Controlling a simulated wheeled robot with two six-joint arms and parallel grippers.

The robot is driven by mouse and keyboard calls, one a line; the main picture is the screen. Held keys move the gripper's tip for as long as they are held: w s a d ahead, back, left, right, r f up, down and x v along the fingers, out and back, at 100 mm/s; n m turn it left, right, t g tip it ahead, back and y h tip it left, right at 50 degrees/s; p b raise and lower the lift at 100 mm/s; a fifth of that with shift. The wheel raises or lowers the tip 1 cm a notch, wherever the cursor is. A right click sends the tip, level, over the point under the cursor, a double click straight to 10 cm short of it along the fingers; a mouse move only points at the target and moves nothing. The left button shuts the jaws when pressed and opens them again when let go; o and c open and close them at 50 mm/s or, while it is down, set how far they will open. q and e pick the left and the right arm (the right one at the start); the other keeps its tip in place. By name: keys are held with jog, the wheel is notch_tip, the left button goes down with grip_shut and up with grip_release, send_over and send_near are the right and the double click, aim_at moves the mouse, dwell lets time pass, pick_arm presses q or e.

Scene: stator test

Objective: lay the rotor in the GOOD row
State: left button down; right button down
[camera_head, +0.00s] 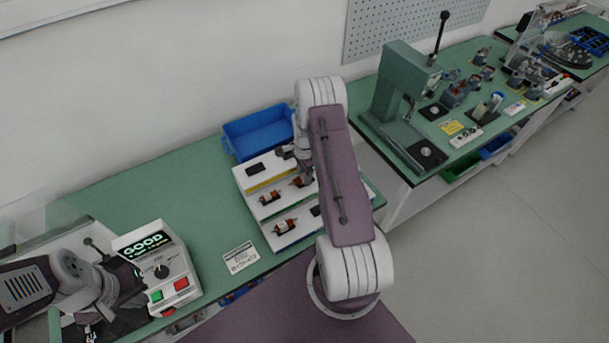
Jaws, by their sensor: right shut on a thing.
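A white stepped tray (241,180) stands on the green bench, with a yellow stripe and a blue stripe along its rows. Two red-brown rotors lie on it, one in the middle (269,198) and one nearer the front (285,226). My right gripper (299,172) is over the tray's back part, partly hidden by my own arm, and is shut on a rotor (300,182) just above or at the tray surface; contact cannot be told. My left gripper (103,293) is beside the tester (158,262), whose screen reads GOOD; its fingers are unclear.
A blue bin (258,134) stands behind the tray. A small printed sign (239,257) lies left of the tray's front. A second bench at the right holds a green press (400,85) and several parts.

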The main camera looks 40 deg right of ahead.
jog(key=c, duration=0.9)
grip_release()
jog(key=shift+w+r, duration=0.1)
jog(key=shift+r, duration=0.3)
notch_tip(320, 180, up, 8)
jog(key=shift+r+b, duration=0.2)
jog(key=shift+b, duration=1)
